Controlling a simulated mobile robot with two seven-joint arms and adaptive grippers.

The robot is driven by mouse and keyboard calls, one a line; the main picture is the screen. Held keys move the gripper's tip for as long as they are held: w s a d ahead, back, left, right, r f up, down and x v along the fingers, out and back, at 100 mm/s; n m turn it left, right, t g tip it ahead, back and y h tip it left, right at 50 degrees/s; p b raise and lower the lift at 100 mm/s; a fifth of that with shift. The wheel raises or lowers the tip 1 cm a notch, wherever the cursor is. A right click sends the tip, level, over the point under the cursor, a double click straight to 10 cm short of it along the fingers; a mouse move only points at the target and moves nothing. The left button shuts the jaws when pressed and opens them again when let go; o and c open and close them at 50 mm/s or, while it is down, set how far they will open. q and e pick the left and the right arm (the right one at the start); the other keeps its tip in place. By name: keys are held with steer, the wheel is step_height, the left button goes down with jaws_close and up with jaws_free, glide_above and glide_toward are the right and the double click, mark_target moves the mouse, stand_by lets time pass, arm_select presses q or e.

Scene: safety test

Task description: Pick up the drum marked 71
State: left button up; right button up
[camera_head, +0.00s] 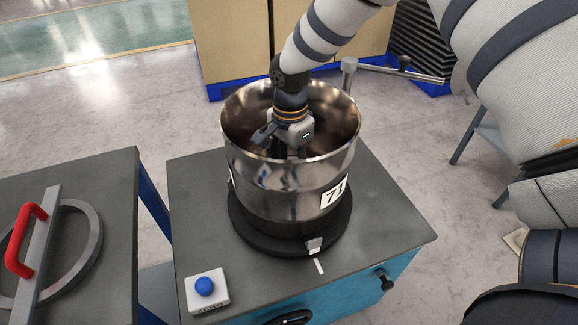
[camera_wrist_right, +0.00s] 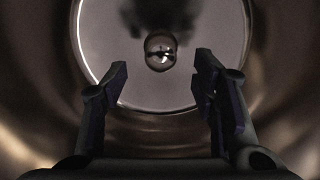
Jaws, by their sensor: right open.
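The metal drum marked 71 (camera_head: 290,190) stands upright and open-topped on a round black base (camera_head: 262,240) on the grey-topped cabinet. Its white label (camera_head: 334,192) faces front right. My right gripper (camera_head: 290,150) points down inside the drum's mouth, its fingertips partly hidden by the near rim. In the right wrist view my right gripper (camera_wrist_right: 160,85) is open, with nothing between its fingers. The drum's inside wall (camera_wrist_right: 40,110) surrounds it, and a round shiny knob (camera_wrist_right: 160,52) shows on the pale drum floor beyond the fingertips. My left gripper is not in view.
A white box with a blue button (camera_head: 204,287) sits at the cabinet top's front left corner. A second table (camera_head: 105,180) at left holds a metal ring with a red handle (camera_head: 25,240). A metal post with a bar (camera_head: 349,72) stands behind the drum.

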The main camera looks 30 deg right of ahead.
step_height(320, 180, down, 6)
steer(key=shift+r, duration=0.1)
steer(key=shift+w, duration=0.1)
jaws_close()
